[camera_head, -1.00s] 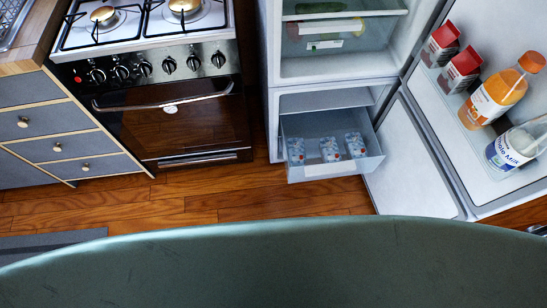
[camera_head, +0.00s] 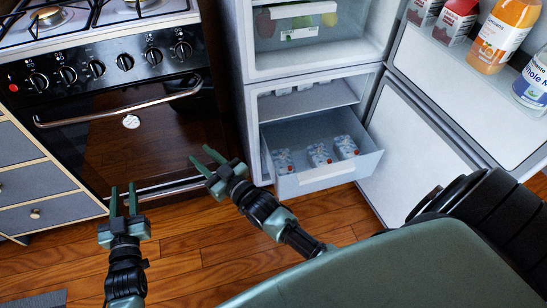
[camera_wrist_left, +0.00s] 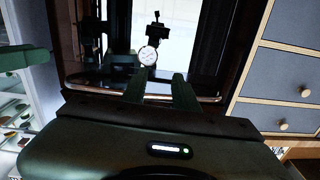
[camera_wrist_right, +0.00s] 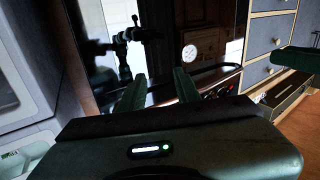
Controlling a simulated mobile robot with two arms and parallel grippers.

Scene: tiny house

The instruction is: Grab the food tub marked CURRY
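I cannot make out a tub marked CURRY in any view. The open freezer drawer (camera_head: 322,177) holds several small blue-white packs (camera_head: 320,154) with red spots, their labels too small to read. Pale items (camera_head: 305,87) show partly under the top of the freezer compartment, also unreadable. My left gripper (camera_head: 123,198) is open and empty in front of the oven; its spread fingers also show in the left wrist view (camera_wrist_left: 160,88). My right gripper (camera_head: 207,159) is open and empty, left of the drawer, and its fingers are apart in the right wrist view (camera_wrist_right: 160,88).
The fridge door (camera_head: 425,125) stands open at the right, with cartons (camera_head: 455,22) and bottles (camera_head: 500,35) on its shelf. The stove and oven (camera_head: 130,120) are at the left, beside grey drawers (camera_head: 35,208). Wooden floor (camera_head: 185,260) lies clear in front.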

